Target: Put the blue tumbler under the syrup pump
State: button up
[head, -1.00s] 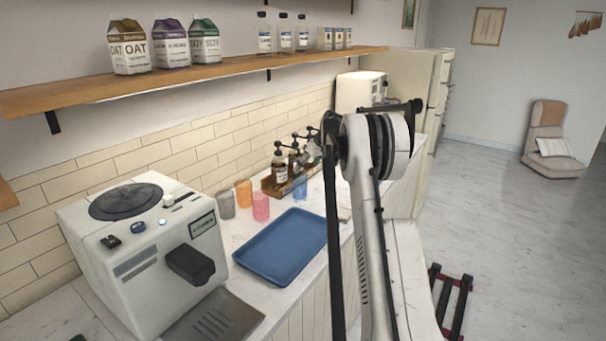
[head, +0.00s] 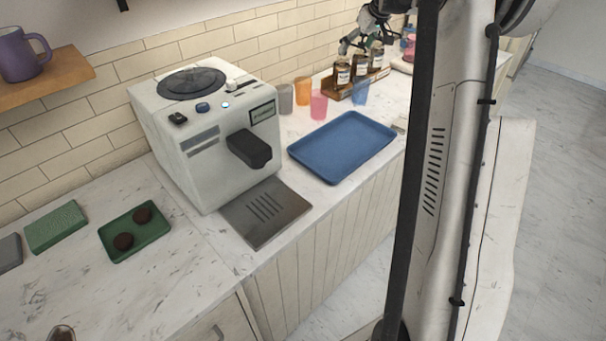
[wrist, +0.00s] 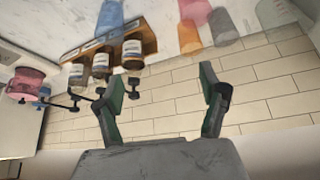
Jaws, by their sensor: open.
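The translucent blue tumbler (head: 361,92) stands upright on the counter just in front of the wooden syrup rack (head: 338,92). It also shows at the top of the wrist view (wrist: 110,14). The rack holds three dark syrup bottles with pale labels (head: 360,68); their black pumps (wrist: 104,91) show in the wrist view, partly behind one finger. My gripper (wrist: 163,82) is open, with nothing between its green-padded fingers. In the head view my gripper (head: 362,32) is above the bottles, apart from the tumbler.
Pink (head: 319,105), orange (head: 303,90) and grey (head: 286,98) tumblers stand left of the rack. An empty blue tray (head: 342,148) lies in front. A white coffee machine (head: 208,135) stands further left. A tiled wall (head: 250,50) closes off the back.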

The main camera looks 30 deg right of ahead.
jog(key=s+a+r, duration=0.4)
jog(key=s+a, duration=0.5)
jog(key=a, duration=0.5)
jog(key=s+a+r, duration=0.3)
jog(key=s+a, duration=0.5)
jog(key=a, duration=0.6)
jog(key=s+a+f, duration=0.3)
jog(key=s+a, duration=0.1)
jog(key=s, duration=0.4)
jog(key=s+a+f, duration=0.4)
jog(key=s+a, duration=0.1)
jog(key=s, duration=0.3)
jog(key=s+a+f, duration=0.3)
jog(key=s+a, duration=0.1)
jog(key=s, duration=0.4)
jog(key=shift+s+a+f+t, duration=0.3)
jog(key=shift+t, duration=0.1)
notch_tip(320, 180, down, 4)
jog(key=b, duration=0.4)
jog(key=shift+f, duration=0.2)
